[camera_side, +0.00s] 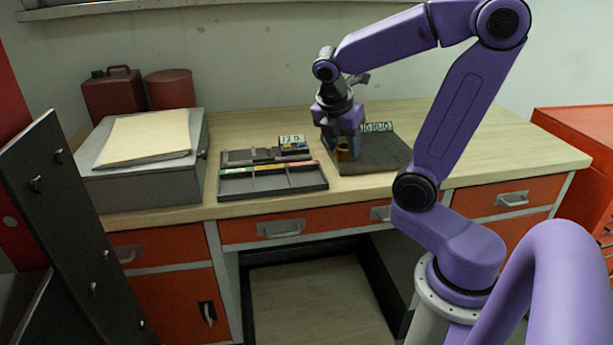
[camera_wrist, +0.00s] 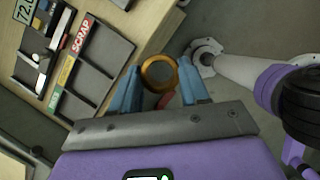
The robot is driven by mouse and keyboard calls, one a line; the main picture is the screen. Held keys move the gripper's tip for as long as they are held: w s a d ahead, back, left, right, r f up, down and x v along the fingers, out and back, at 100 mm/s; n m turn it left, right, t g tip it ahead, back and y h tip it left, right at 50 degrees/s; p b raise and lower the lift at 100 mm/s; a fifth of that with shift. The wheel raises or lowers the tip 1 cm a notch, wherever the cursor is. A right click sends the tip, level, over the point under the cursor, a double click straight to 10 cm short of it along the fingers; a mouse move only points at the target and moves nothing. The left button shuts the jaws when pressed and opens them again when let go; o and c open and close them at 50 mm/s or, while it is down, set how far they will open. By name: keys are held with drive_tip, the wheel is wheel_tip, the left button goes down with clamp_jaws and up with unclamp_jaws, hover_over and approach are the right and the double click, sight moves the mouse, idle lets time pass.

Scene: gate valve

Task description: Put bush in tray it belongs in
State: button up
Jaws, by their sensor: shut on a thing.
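The bush is a brass-coloured ring (camera_wrist: 158,72). It sits between the blue fingertips of my gripper (camera_wrist: 157,82) in the wrist view. In the side view my gripper (camera_side: 344,146) points down over the dark flat plate (camera_side: 378,158), shut on the bush (camera_side: 344,154); I cannot tell if the bush touches the plate. The dark sorting tray (camera_side: 272,190) lies left of my gripper and has compartments. In the wrist view this tray (camera_wrist: 105,50) carries a red label (camera_wrist: 82,35) reading SCRAP, a yellow label (camera_wrist: 67,71) and a green label (camera_wrist: 54,99), whose words are unreadable.
A grey box (camera_side: 145,180) with a pale pad (camera_side: 145,138) on top is at the left. Red canisters (camera_side: 114,92) stand behind it. Bare desktop lies right of the plate.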

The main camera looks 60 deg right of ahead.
drive_tip(key=w+d+f, duration=0.1)
drive_tip(key=w+f, duration=0.2)
drive_tip(key=w, duration=0.1)
drive_tip(key=w+d+f, duration=0.2)
drive_tip(key=w+f, duration=0.1)
drive_tip(key=w, duration=0.1)
drive_tip(key=w+d+f, duration=0.1)
drive_tip(key=w+f, duration=0.2)
drive_tip(key=w, duration=0.1)
drive_tip(key=shift+w+d+f, duration=0.15)
drive_tip(key=shift+w+f, duration=0.25)
drive_tip(key=shift+f, duration=1.5)
drive_tip(key=shift+f, duration=0.1)
drive_tip(key=o, duration=1.2)
drive_tip(key=shift+f, duration=0.1)
